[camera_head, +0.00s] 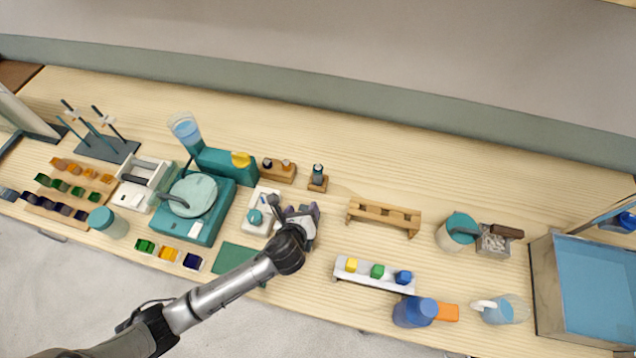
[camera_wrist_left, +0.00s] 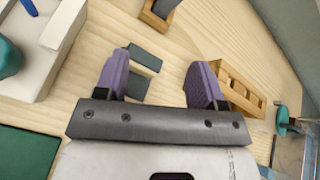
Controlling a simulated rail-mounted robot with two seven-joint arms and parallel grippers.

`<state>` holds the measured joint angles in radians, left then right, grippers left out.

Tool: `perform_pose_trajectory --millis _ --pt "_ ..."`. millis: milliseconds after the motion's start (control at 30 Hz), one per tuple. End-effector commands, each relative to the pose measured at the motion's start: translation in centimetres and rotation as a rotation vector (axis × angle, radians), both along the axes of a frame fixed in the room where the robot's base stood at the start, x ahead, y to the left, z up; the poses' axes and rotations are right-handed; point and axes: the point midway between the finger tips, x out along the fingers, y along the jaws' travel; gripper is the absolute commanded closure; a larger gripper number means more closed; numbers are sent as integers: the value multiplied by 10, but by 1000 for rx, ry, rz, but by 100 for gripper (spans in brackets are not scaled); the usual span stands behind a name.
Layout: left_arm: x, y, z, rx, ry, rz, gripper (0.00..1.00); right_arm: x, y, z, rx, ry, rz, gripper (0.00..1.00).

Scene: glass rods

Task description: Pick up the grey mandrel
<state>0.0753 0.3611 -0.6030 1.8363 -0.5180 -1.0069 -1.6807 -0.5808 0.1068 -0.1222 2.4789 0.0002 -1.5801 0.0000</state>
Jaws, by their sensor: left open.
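A short dark grey upright cylinder (camera_head: 318,170), which looks like the grey mandrel, stands in a small wooden block (camera_head: 317,184) behind my left gripper. In the left wrist view a grey piece (camera_wrist_left: 162,8) shows in a wooden block at the top edge, partly cut off. My left gripper (camera_head: 301,212) is open, its purple fingers apart over the table, in front of that block. In the left wrist view the gripper (camera_wrist_left: 165,85) has nothing clearly held between its fingers. Two flat grey-green shapes (camera_wrist_left: 145,58) show beside the left finger; I cannot tell what they are. My right gripper is not in view.
A white device (camera_head: 255,215) with a teal knob stands just left of the gripper. A wooden rack (camera_head: 384,213) stands to the right, and a white rack (camera_head: 345,279) with coloured blocks is nearer the front. A green mat (camera_head: 234,256) lies at front left.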

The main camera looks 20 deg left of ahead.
Motion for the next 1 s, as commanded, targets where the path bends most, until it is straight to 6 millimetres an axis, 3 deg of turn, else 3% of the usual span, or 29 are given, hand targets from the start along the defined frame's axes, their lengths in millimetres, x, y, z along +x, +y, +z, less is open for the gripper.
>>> perform_pose_trajectory --millis 100,300,700,1000 --pt "22 0 -9 206 -34 -119 37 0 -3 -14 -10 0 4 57" --pt "43 1 -13 375 -56 -209 37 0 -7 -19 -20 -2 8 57" --pt "102 9 -37 395 -58 -219 37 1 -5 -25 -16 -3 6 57" --pt "118 11 -43 392 -58 -219 37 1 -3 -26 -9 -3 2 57"
